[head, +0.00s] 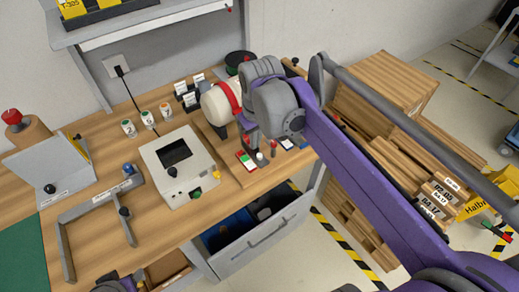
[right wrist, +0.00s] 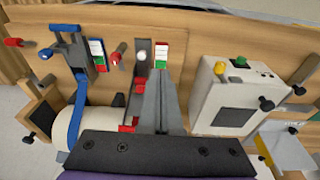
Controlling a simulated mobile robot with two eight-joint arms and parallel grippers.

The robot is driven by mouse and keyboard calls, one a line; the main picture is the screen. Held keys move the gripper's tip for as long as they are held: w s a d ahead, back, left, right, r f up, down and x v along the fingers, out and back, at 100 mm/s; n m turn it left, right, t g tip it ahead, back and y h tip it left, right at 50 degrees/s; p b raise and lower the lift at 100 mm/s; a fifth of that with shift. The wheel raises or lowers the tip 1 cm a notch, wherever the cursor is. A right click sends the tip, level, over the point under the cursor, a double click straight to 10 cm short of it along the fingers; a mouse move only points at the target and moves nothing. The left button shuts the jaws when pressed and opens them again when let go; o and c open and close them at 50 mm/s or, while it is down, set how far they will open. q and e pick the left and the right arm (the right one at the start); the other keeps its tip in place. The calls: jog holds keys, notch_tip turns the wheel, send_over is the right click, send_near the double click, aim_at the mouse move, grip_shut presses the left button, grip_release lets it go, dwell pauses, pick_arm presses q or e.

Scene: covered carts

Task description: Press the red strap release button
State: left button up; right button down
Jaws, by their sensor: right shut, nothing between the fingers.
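A white cylinder (head: 216,104) with a red strap (head: 234,97) lies on the wooden bench. It also shows in the right wrist view (right wrist: 62,118), where a blue strap (right wrist: 76,122) crosses it. Beside it is a panel with a pale round knob (right wrist: 141,56) by a red bracket, a red peg (right wrist: 115,57) and a red-white-green label (right wrist: 161,56). I cannot tell which red part is the release button. My right gripper (right wrist: 160,75) is shut and empty, its fingertips close to the label and knob. In the head view my right gripper (head: 250,142) partly hides the cylinder.
A white box (head: 180,165) with knobs stands left of the panel. A grey frame (head: 95,215) and a tilted grey panel (head: 55,165) lie farther left. An open drawer (head: 258,235) juts out below. Stacked wooden boxes (head: 385,85) stand at the right.

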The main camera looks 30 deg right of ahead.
notch_tip(320, 180, up, 2)
jog(key=g, duration=0.2)
send_over(259, 155)
jog(key=shift+d+r, duration=0.15)
notch_tip(259, 155, down, 14)
jog(key=shift+f+b, duration=0.1)
jog(key=shift+b, duration=0.4)
